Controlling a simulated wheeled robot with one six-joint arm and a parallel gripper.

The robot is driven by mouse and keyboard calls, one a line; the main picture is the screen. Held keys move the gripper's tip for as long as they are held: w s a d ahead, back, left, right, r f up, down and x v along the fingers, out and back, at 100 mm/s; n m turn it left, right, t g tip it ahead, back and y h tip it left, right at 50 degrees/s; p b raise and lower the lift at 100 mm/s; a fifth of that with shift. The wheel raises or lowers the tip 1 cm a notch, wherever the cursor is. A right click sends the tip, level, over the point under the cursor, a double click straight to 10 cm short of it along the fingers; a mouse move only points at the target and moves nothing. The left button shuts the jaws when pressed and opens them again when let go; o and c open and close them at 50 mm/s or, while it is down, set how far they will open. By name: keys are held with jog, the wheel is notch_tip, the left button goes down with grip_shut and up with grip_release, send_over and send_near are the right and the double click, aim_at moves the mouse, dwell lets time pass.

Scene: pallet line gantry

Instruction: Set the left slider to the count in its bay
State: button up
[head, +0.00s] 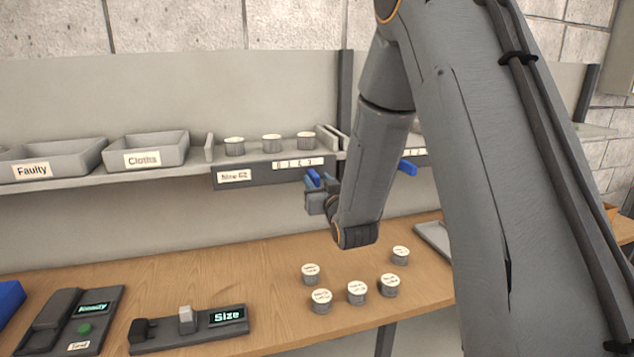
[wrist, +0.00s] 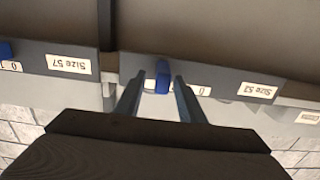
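The left slider is a blue knob (head: 313,179) on the grey front panel (head: 258,177) marked "Size 52", with a scale strip (head: 297,163) reading 0 to 3. The knob appears at the right end of the strip, near the 3. Three grey tins with pale lids, left (head: 234,147), middle (head: 271,144) and right (head: 305,142), stand in the bay above. My gripper (head: 317,192) is at the knob. In the upside-down wrist view, the knob (wrist: 163,77) sits between the open fingers (wrist: 161,92), with a small gap on each side.
A second blue slider knob (head: 407,167) is to the right, partly behind my arm. Trays marked "Faulty" (head: 60,162) and "Cloths" (head: 155,162) stand on the shelf's left. Below, the wooden bench (head: 255,268) holds several loose tins (head: 357,293) and a "Size" device (head: 200,335).

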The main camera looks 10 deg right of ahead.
jog(key=s+b, duration=0.2)
jog(key=s, duration=0.4)
jog(key=shift+s+d, duration=0.3)
jog(key=s+d+f+g+h, duration=0.1)
jog(key=s+d+f+g, duration=0.1)
jog(key=s+f+g, duration=1.05)
jog(key=s+g, duration=0.1)
jog(key=s, duration=0.6)
jog(key=s+f+m+g, duration=0.1)
jog(key=s+f+g, duration=0.2)
jog(key=s, duration=0.5)
jog(key=shift+s+a+f+h+b, duration=0.15)
jog(key=shift+s+a+h+b, duration=0.1)
jog(key=shift+s+h+b, duration=0.15)
jog(key=shift+w, duration=0.1)
